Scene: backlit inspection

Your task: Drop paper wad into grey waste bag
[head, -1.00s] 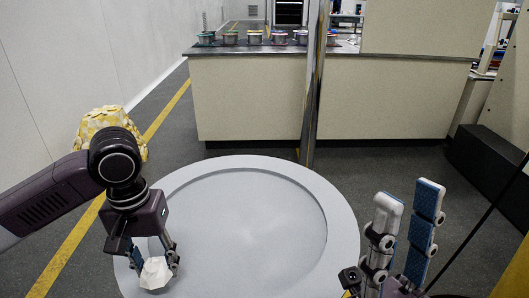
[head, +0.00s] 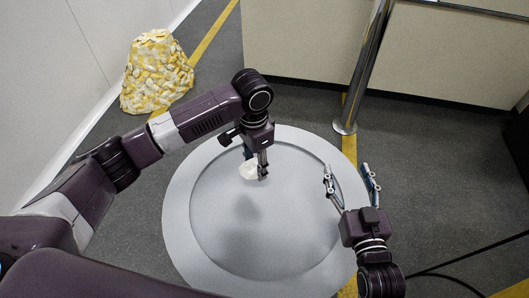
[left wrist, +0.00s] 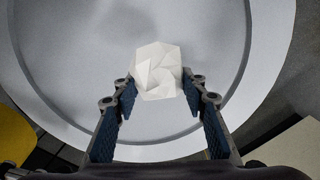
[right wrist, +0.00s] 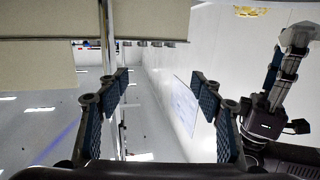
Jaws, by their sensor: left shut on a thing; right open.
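The white, faceted paper wad (head: 248,171) is between the fingers of my left gripper (head: 256,168), over the far part of the round grey table. In the left wrist view the wad (left wrist: 158,68) is pinched between both fingertips. The gap between wad and table top is hard to tell. My right gripper (head: 347,172) is open and empty at the table's right edge. In the right wrist view nothing is between its fingers (right wrist: 160,78). I see no grey waste bag in these frames.
The round grey table (head: 180,205) has a raised rim and is otherwise bare. A yellow-and-white patterned heap or bag (head: 153,75) stands on the floor at the left by the wall. A metal post (head: 365,65) and a beige counter (head: 300,45) are beyond the table.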

